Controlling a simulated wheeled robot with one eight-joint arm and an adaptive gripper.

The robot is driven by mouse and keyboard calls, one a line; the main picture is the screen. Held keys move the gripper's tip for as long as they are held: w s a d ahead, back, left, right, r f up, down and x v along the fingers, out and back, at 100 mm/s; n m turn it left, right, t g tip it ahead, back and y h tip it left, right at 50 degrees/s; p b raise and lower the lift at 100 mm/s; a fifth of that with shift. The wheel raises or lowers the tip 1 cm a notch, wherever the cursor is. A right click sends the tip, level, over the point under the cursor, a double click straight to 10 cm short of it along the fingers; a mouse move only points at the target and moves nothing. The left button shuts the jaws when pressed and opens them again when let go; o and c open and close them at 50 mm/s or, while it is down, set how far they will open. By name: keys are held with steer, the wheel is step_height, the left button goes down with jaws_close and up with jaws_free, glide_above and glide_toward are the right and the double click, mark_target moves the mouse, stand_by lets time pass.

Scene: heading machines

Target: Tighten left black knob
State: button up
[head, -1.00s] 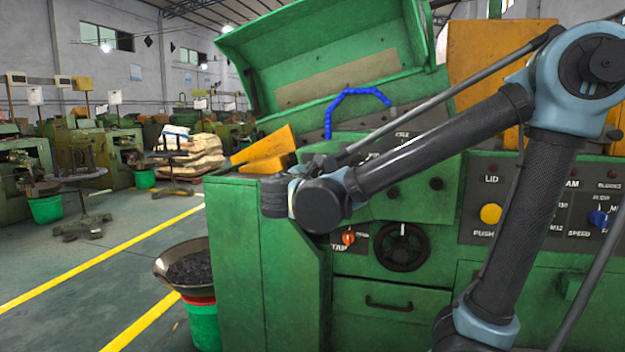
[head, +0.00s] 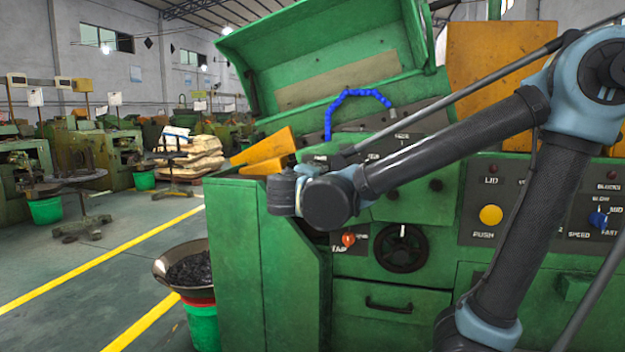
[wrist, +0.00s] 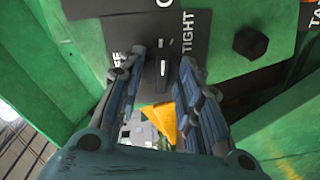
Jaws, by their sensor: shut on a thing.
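In the wrist view, the left black knob (wrist: 163,68) with a white pointer line sits on a dark label plate (wrist: 150,25). The word TIGHT (wrist: 188,32) is printed to its right, and part of another word shows to its left. My gripper (wrist: 162,64) has its two fingers on either side of this knob and is shut on it. In the head view my arm hides the gripper and this knob.
Another black knob (wrist: 250,42) is to the right in the wrist view. A chip-filled pan (head: 185,268) stands left.

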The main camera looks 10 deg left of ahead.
steer(key=m, duration=0.4)
steer(key=shift+d+f, duration=0.1)
steer(key=shift+d, duration=0.05)
steer(key=shift+m, duration=0.4)
steer(key=o, duration=1)
steer(key=shift+o, duration=0.2)
steer(key=shift+s, duration=0.1)
steer(key=s, duration=1.1)
steer(key=shift+s+a+r, duration=0.3)
steer(key=shift+s+r, duration=0.05)
steer(key=shift+r, duration=0.1)
